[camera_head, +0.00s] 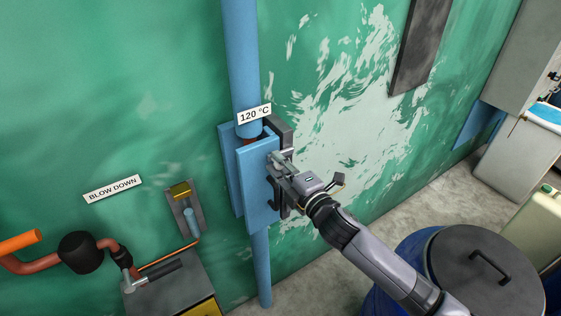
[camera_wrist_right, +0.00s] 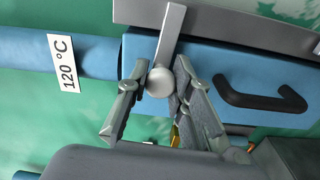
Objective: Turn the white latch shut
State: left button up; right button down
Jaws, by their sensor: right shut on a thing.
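The white latch (camera_wrist_right: 171,38) is a pale grey-white bar with a round knob on the blue box (camera_wrist_right: 210,62). In the right wrist view the bar points up from the knob, tilted slightly right. My right gripper (camera_wrist_right: 158,88) has a finger on each side of the knob and is shut on the latch. In the head view my right gripper (camera_head: 282,161) reaches the upper right edge of the blue box (camera_head: 258,188) and hides most of the latch. My left gripper is not in view.
A black handle (camera_wrist_right: 262,97) sits on the box beside the latch. A blue pipe (camera_head: 241,60) with a "120 °C" label (camera_head: 254,114) runs above it. A lidded blue drum (camera_head: 480,268) stands at lower right. A grey box (camera_head: 170,287) stands at lower left.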

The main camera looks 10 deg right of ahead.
jog(key=shift+f+n, duration=0.4)
jog(key=shift+n, duration=0.1)
jog(key=c, duration=1.4)
grip_release()
jog(key=shift+s, duration=0.1)
jog(key=v, duration=1.2)
